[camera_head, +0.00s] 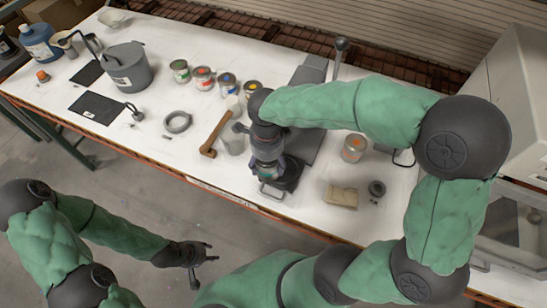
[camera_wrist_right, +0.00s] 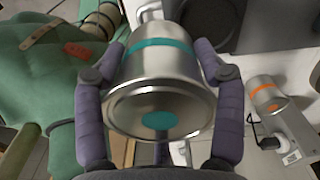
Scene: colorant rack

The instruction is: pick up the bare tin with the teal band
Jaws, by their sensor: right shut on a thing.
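The bare metal tin with the teal band (camera_wrist_right: 152,85) fills the middle of the right wrist view, with a teal dot on its round end. My right gripper (camera_wrist_right: 161,62) is shut on it, with a purple-grey finger on each side. In the head view my right gripper (camera_head: 268,150) is over the front middle of the table, and the tin (camera_head: 267,173) shows only partly below it. I cannot tell whether the tin touches the table. My left gripper (camera_head: 202,264) is in front of the table, over the floor, with its fingers apart and empty.
A tin with an orange band (camera_head: 353,148) stands to the right, near a tan block (camera_head: 341,196) and a dark ring (camera_head: 377,188). A wooden-handled tool (camera_head: 214,134) lies left of my right gripper. Several paint cans, including a red-marked one (camera_head: 204,79), stand behind.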

